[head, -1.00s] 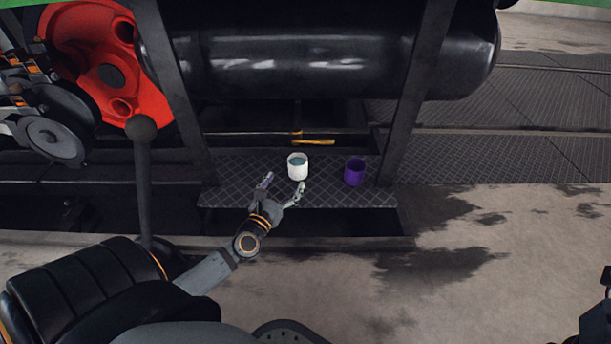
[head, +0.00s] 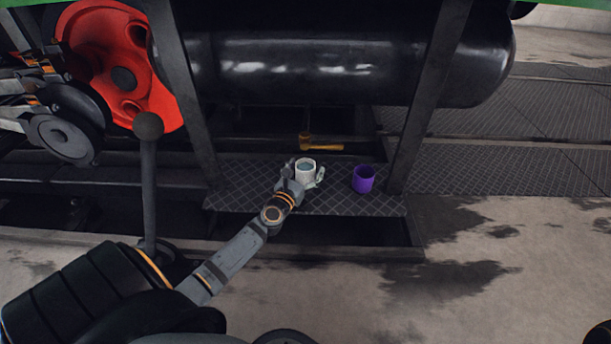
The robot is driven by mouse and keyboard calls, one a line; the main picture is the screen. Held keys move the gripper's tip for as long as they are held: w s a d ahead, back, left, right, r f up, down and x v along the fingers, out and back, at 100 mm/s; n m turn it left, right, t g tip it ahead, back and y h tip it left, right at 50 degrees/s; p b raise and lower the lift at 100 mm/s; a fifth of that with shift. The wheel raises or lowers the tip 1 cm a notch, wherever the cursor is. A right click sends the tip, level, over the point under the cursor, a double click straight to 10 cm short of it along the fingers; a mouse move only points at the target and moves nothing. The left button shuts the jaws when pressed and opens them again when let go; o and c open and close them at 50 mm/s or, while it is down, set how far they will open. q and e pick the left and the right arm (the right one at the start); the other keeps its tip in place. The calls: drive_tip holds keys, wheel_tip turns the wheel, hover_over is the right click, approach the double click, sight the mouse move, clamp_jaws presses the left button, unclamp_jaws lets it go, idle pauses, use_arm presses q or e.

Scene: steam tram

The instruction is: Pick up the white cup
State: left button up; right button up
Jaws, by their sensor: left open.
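The white cup (head: 305,168) stands upright on the dark tread-plate step (head: 340,203) below the black tank. Its inside looks blue-grey. My left gripper (head: 305,174) is open, with one finger on each side of the cup. I cannot tell whether the fingers touch it. The lower front of the cup is partly hidden by the gripper. My right gripper is not in view.
A purple cup (head: 363,179) stands on the step, right of the white cup. A yellow hammer-like tool (head: 320,145) lies behind. Black posts (head: 424,110) flank the step, and the black tank (head: 340,60) hangs over it. A lever (head: 148,180) stands at left.

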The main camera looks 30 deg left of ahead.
use_arm(q)
drive_tip(key=c, duration=1.3)
drive_tip(key=shift+r, duration=0.2)
